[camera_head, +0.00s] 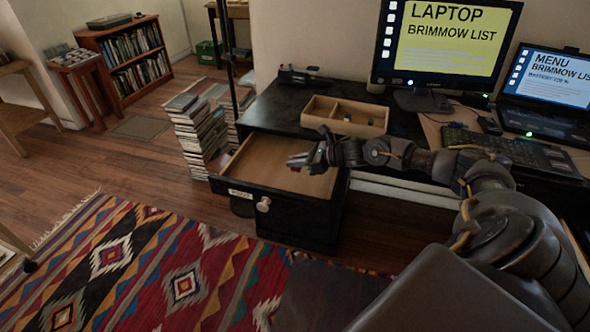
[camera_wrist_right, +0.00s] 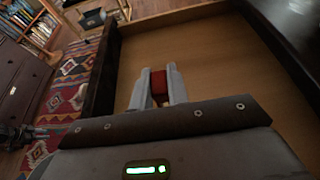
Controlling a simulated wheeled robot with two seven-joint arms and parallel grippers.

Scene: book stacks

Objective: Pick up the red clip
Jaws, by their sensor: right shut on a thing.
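The red clip (camera_wrist_right: 159,84) shows in the right wrist view as a small red block between the two grey fingers. My right gripper (camera_wrist_right: 159,90) is shut on it. The part of the drawer floor that I see looks bare. I cannot tell how high the clip is above it.
A wooden tray (camera_head: 320,108) with small items stands on the black desk (camera_head: 275,108) above the drawer. A monitor (camera_head: 445,40), laptop (camera_head: 548,90) and keyboard (camera_head: 512,147) are to the right. Stacked books (camera_head: 196,130) stand left of the drawer; a patterned rug (camera_head: 150,265) lies in front.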

